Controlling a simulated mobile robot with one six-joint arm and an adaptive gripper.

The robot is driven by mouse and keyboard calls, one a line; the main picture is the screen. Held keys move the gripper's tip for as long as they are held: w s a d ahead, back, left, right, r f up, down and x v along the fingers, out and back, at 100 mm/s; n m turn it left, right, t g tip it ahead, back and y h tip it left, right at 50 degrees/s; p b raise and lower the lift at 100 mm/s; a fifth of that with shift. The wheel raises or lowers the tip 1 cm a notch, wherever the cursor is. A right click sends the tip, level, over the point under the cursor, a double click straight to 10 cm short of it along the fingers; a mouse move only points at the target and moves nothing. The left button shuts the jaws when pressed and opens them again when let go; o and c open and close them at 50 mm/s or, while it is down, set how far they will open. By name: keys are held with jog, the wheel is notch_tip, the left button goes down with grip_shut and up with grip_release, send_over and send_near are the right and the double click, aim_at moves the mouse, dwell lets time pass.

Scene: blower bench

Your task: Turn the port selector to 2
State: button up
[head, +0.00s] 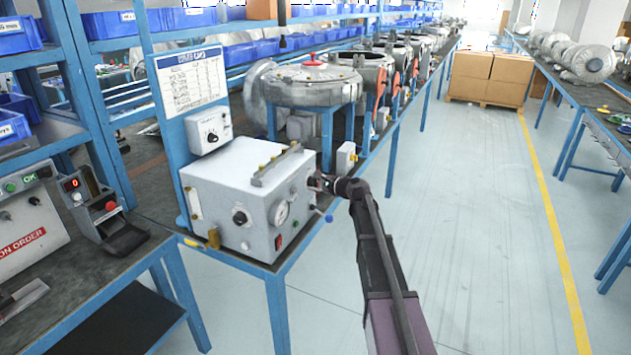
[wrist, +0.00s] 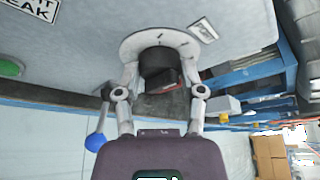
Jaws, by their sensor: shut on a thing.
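The port selector (wrist: 157,64) is a dark round knob on a pale dial plate (wrist: 186,44) with short dark tick marks, seen in the wrist view. The plate sits on the right side of the white box (head: 232,178). My gripper (wrist: 160,84) has one finger on each side of the knob and is shut on it. In the head view my gripper (head: 322,183) reaches the box's right side and hides the selector. The numbers and the pointer's exact setting are too small to read. A small white label (wrist: 203,29) lies beside the dial.
A lever with a blue ball (wrist: 96,141) hangs close to my left finger in the wrist view; the ball also shows in the head view (head: 329,218). A green button (wrist: 10,68) is on the same face. The aisle floor is clear.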

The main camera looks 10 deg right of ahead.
dwell(0.4)
jog(key=o, duration=1.1)
jog(key=shift+w, duration=0.1)
jog(key=shift+o, duration=0.2)
jog(key=shift+f, duration=0.1)
